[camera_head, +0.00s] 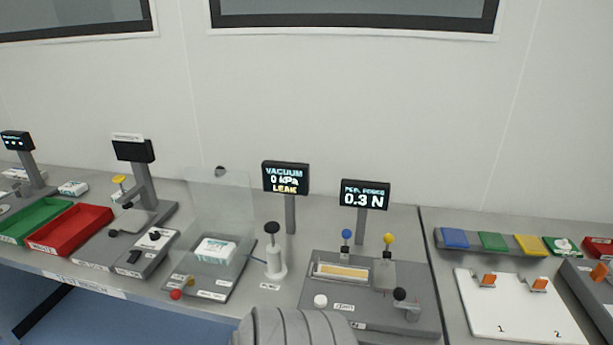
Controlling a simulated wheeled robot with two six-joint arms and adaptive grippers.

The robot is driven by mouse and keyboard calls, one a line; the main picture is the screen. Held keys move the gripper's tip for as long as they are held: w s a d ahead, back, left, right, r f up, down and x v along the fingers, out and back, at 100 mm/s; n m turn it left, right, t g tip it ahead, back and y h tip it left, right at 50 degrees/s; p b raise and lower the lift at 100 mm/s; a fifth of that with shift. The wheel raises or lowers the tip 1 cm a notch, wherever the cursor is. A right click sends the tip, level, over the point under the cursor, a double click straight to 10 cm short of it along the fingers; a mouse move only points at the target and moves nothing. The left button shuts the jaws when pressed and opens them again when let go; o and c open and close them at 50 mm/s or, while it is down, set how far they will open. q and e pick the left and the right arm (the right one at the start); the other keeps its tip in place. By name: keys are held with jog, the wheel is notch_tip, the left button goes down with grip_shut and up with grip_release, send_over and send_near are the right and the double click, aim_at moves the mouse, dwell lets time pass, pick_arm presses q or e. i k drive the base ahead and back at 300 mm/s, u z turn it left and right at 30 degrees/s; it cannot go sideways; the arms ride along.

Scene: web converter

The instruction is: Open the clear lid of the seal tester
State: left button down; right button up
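The seal tester is a low grey base (191,284) on the bench, left of centre. A white packet with green print (215,249) lies on the base. A small red knob (176,295) is at the base's front left. The display (285,178) behind reads VACUUM 0 kPa LEAK. Neither of my grippers is in view.
A black-knobbed white post (274,257) stands close right of the tester. Further right is a peel force tester (391,318). To the left are a grey device (128,257) with a screen, a red tray (100,211) and a green tray (59,206).

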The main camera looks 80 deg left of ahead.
aim_at(220, 171)
jog(key=z, duration=0.1)
jog(key=k, duration=0.85)
jog(key=u, duration=1.6)
